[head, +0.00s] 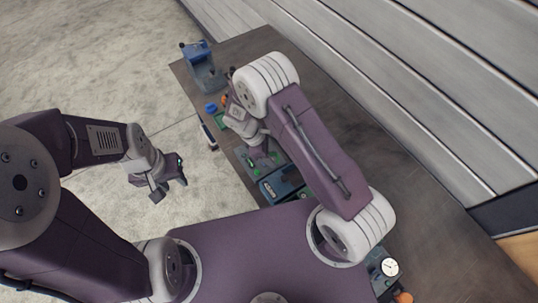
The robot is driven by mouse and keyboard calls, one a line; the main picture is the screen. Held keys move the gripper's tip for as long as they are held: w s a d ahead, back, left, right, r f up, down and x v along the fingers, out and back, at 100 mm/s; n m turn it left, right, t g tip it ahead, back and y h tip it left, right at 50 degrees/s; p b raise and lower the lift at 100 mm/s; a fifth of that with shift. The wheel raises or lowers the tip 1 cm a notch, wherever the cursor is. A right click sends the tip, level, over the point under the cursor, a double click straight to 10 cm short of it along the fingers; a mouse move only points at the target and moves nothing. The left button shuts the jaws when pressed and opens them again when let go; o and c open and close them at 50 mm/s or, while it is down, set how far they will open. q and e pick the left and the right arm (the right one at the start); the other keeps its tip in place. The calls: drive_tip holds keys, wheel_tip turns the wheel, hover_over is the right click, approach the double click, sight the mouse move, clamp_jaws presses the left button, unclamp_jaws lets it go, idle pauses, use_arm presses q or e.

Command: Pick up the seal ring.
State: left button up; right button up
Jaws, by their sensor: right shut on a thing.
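My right gripper (262,160) points down over the blue-grey fixtures on the dark table, below the wrist of my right arm. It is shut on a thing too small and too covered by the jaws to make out. I cannot pick out the seal ring for certain in this view. My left gripper (170,186) hangs over the floor to the left of the table, with its fingers apart and nothing between them.
The dark table (410,225) runs diagonally beside a panelled wall. A blue-grey stand (203,68) is at its far end. A blue round part (211,108) lies near the left edge. A blue-grey box (281,184) is near my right gripper. A white-faced gauge (390,267) is at lower right.

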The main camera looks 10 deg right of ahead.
drive_tip(key=s+r, duration=0.1)
drive_tip(key=s, duration=0.2)
drive_tip(key=s+r+b, duration=0.1)
drive_tip(key=s+r, duration=0.1)
drive_tip(key=s, duration=0.1)
drive_tip(key=s+r, duration=0.2)
drive_tip(key=shift+s+d+r, duration=0.15)
drive_tip(key=shift+s+d, duration=0.05)
drive_tip(key=shift+s, duration=0.2)
wheel_tip(320, 180, up, 3)
drive_tip(key=shift+f+p, duration=0.1)
drive_tip(key=shift+p, duration=1)
